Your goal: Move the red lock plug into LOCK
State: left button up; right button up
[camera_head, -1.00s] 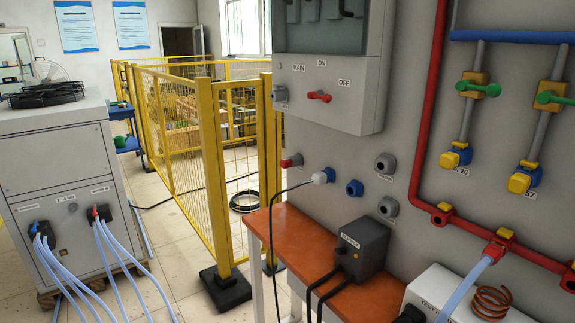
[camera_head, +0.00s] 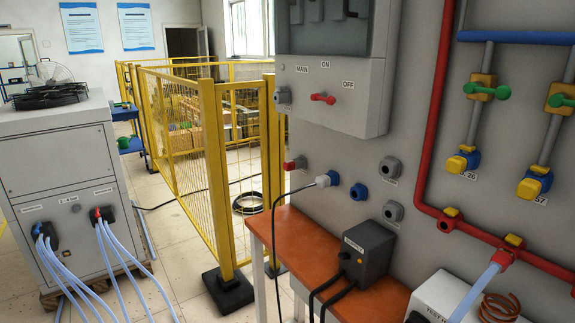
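A red plug (camera_head: 295,163) with a grey collar sits on the grey wall panel, at the left end of the row below the switch box; it seems to be the red lock plug. Right of it are a white plug (camera_head: 327,180) with a black cable and a blue connector (camera_head: 358,191). Two grey round sockets (camera_head: 388,167) and (camera_head: 394,211) are further right, with small labels too small to read. I cannot tell which socket is LOCK. Neither of my grippers is in view.
A switch box (camera_head: 334,97) with a red handle is above. An orange-topped bench (camera_head: 283,232) carrying a dark box (camera_head: 367,252) stands below. Red pipes and yellow valves fill the right. A yellow fence (camera_head: 215,170) and grey cabinet (camera_head: 60,165) stand left.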

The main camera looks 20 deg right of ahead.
aim_at(290, 165)
jog(key=i+u, duration=0.2)
jog(key=i, duration=0.4)
jog(key=i+u, duration=0.25)
jog(key=i, duration=0.4)
jog(key=i+l+u, duration=0.2)
jog(key=i, duration=0.4)
jog(key=i+l+u, duration=0.1)
jog(key=i+u, duration=0.4)
jog(key=i, duration=1.45)
jog(key=z, duration=3.75)
jog(key=j, duration=0.1)
